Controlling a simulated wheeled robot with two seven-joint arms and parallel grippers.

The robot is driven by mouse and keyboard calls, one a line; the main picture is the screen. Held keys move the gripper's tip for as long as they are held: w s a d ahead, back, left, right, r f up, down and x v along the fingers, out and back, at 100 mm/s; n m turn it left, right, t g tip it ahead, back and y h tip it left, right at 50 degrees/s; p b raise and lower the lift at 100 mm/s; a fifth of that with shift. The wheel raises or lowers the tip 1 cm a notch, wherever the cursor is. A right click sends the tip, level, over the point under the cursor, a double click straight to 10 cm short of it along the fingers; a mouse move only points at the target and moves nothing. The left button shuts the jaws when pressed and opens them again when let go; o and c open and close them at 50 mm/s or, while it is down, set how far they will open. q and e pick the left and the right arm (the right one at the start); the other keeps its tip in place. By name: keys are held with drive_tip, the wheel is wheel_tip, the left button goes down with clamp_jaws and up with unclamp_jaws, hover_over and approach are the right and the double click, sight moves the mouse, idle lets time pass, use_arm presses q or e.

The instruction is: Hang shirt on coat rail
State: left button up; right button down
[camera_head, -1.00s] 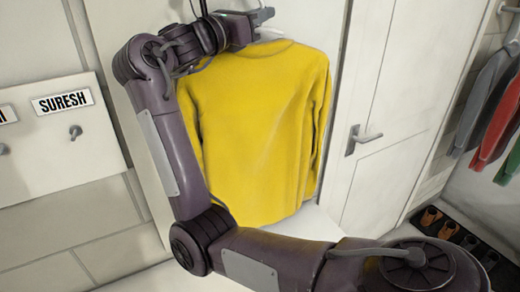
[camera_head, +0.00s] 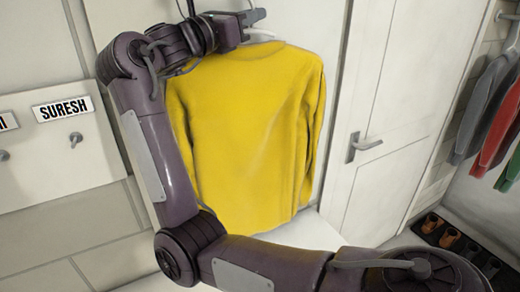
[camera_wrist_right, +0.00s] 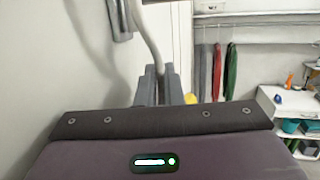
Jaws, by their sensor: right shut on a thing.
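The yellow shirt (camera_head: 255,135) hangs upright in the middle of the head view, on a pale hanger (camera_head: 262,33) that shows only at the collar. My right gripper (camera_head: 256,15) is at the top of the shirt, shut on the hanger. In the right wrist view, the gripper fingers (camera_wrist_right: 158,88) close around the pale curved hanger hook (camera_wrist_right: 152,45), and a bit of yellow shows beside them. The coat rail (camera_wrist_right: 255,18) runs across the back right of that view, with several garments hanging under it. My left gripper is out of view.
Hanging grey (camera_head: 482,95) and red (camera_head: 500,125) garments are at the far right. A door (camera_head: 385,120) with a handle stands right of the shirt. Shoes (camera_head: 440,228) lie on a low rack. A SURESH name board with hooks (camera_head: 75,139) is at left. A white cabinet (camera_wrist_right: 285,110) stands at right.

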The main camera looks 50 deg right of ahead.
hover_over(221, 58)
idle(1.0)
